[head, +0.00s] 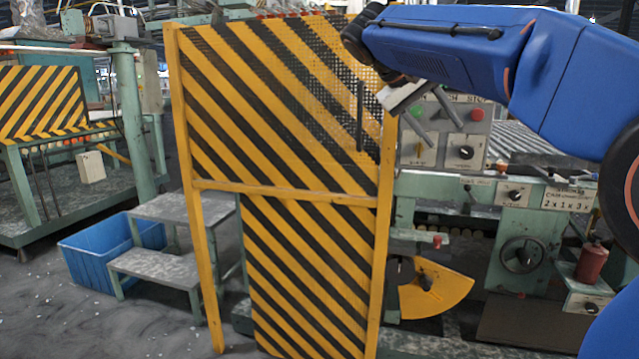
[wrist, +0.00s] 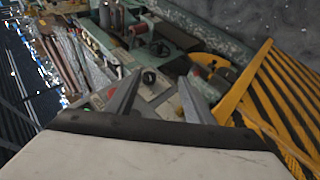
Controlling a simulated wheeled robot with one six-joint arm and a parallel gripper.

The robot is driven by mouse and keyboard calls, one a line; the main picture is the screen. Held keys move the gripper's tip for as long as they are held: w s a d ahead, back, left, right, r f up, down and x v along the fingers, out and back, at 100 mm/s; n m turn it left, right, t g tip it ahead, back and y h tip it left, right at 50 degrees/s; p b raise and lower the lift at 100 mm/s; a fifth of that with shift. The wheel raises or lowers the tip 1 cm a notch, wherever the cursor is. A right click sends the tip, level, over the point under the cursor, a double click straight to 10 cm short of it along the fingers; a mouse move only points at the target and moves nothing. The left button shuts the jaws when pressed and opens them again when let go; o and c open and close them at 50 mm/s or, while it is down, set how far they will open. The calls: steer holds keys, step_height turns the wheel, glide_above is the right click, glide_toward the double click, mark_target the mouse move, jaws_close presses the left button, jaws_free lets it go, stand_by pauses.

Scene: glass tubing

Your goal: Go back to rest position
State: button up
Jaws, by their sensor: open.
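My gripper (head: 396,146) hangs from my blue arm in the upper right of the head view. Its two grey fingers are spread apart and point down, with nothing seen between them. It is in front of the right edge of the yellow-and-black striped guard panel (head: 290,100) and the control box (head: 455,150) with green and red buttons. In the wrist view my gripper (wrist: 160,88) also shows open and empty, its fingers pointing toward the machine. I cannot tell the exact gap to the panel or box.
The green machine (head: 540,225) with a red bottle (head: 591,262) fills the right side. Grey steps (head: 155,265) and a blue bin (head: 85,258) stand at the left. Grey floor (head: 60,325) is open at the lower left.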

steer(key=s+f+t+y, duration=0.1)
steer(key=s+f+y, duration=0.3)
steer(key=s+f, duration=1.1)
steer(key=s+f+n+t+y, duration=0.1)
steer(key=s+f+y, duration=0.3)
steer(key=s+f, duration=1.2)
step_height(320, 180, down, 6)
steer(key=shift+s+d+f+y, duration=0.1)
steer(key=shift+s+d+y, duration=0.15)
steer(key=shift+y, duration=0.05)
